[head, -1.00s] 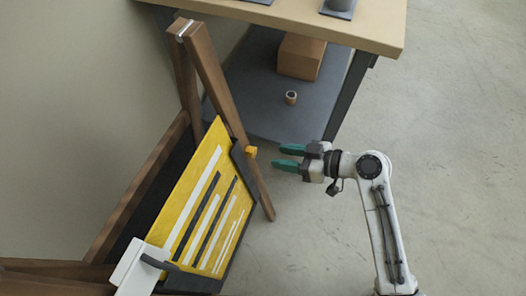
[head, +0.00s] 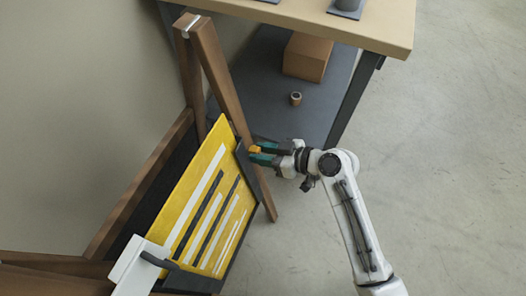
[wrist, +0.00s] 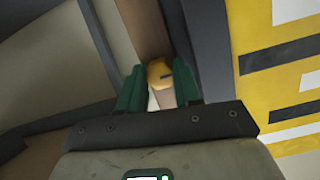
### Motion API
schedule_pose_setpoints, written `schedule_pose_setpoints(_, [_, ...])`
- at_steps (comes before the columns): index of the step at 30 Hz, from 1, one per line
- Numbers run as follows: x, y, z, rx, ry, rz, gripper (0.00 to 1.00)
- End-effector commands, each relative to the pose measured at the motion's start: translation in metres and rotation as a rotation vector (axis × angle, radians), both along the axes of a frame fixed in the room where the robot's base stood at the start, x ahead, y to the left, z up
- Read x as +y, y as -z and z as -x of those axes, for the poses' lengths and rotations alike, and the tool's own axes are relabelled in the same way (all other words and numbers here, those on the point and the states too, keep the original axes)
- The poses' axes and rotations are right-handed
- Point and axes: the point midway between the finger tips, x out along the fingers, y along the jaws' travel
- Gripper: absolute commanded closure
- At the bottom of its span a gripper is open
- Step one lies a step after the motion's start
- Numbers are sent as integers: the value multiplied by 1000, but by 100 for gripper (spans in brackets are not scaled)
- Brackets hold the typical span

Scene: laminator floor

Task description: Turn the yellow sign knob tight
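The yellow knob (head: 255,149) sits on the dark right edge of the yellow sign (head: 205,205), which has white and black stripes and leans on a brown wooden easel. My gripper (head: 258,153) has its teal fingertips at the knob, coming from the right. In the wrist view, the knob (wrist: 160,74) shows between the two green fingers (wrist: 160,85), with a dark mark on its face. The fingers are apart, one on each side of it. Whether either finger touches the knob is hard to tell.
A wooden easel leg (head: 222,75) runs close behind the knob. A workbench (head: 300,22) with a dark lower shelf stands behind, holding a cardboard box (head: 306,57) and a small ring-like part (head: 295,98). A white box (head: 137,268) is at the sign's lower left. Floor at right is clear.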

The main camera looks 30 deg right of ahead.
Motion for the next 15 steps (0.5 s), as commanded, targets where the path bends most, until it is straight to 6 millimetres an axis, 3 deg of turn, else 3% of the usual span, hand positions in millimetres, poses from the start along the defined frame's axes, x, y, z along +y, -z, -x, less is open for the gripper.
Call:
schedule_pose_setpoints(9, [-1, 0, 0, 0, 2, 1, 97])
schedule_pose_setpoints(15, [-1, 0, 0, 9, 5, -11, 97])
